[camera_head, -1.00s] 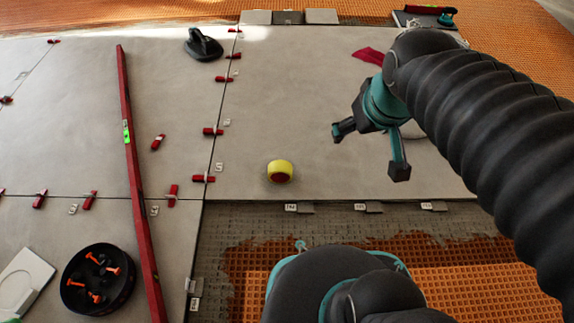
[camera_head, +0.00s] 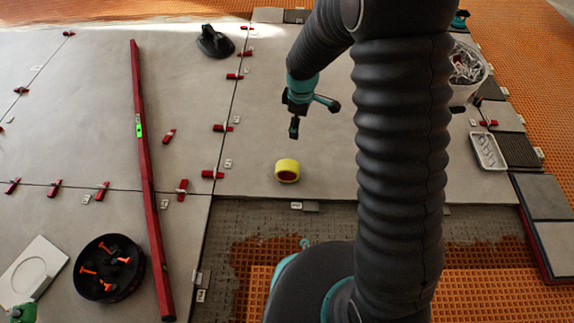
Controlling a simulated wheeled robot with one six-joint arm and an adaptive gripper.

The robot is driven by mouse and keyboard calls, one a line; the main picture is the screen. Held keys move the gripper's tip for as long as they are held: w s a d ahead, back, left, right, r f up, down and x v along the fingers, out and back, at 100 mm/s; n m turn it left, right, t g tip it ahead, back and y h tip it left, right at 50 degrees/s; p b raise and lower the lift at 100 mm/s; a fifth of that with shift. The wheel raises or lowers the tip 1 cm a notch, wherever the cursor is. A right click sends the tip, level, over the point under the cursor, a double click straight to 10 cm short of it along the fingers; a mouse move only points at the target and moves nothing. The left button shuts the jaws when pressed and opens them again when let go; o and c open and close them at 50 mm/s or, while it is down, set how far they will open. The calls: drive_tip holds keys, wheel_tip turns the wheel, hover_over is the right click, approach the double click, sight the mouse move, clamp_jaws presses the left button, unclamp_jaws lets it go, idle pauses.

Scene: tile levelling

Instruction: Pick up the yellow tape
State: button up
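The gripper and the tape are apart. My arm covers part of the tile to the right of the tape.
A red level (camera_head: 148,200) lies along the left tiles, near a black tub (camera_head: 108,268) of orange-handled parts. Red wedges line the joints. A black suction cup (camera_head: 214,42) sits at the back. A bucket (camera_head: 468,75) and a tray (camera_head: 488,151) stand right. The tile around the tape is clear.

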drive_tip(key=w+a+f+n+g, duration=0.1)
drive_tip(key=a+f+n, duration=0.2)
drive_tip(key=f, duration=0.7)
hover_over(287, 164)
wheel_tip(287, 164, down, 8)
drive_tip(key=shift+s+f+b, duration=0.1)
drive_tip(key=shift+b, duration=0.2)
drive_tip(key=shift+d+f+b, duration=0.1)
drive_tip(key=shift+f+b, duration=0.4)
drive_tip(key=shift+f, duration=2.65)
drive_tip(key=c, duration=1.1)
